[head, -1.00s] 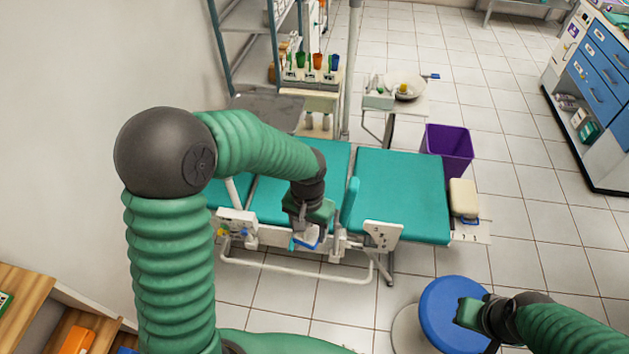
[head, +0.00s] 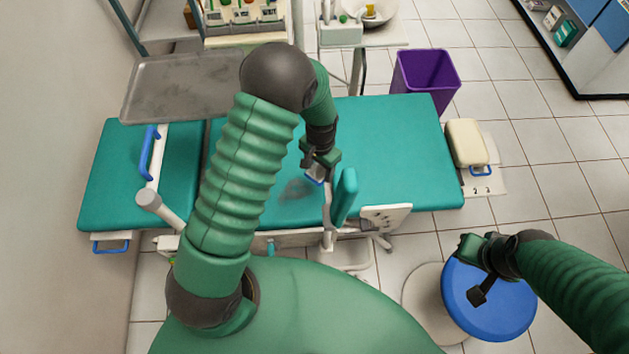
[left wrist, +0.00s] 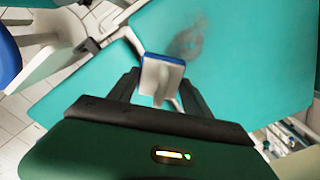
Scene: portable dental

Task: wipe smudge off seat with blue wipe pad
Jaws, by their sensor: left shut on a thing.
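The teal seat (head: 388,150) lies across the middle of the head view. A dark grey smudge (head: 293,189) is on it, and it also shows in the left wrist view (left wrist: 187,38). My left gripper (head: 316,168) is over the seat, just to the upper right of the smudge. It is shut on the wipe pad (left wrist: 162,72), which has a white handle and a blue face edge. In the left wrist view the pad is beside the smudge; I cannot tell if it touches the seat.
A teal armrest (head: 345,195) stands upright close to the right of my left gripper. A grey metal tray (head: 185,88) is at the back left. A purple bin (head: 425,78) stands behind the seat. A blue stool (head: 500,315) is at the front right.

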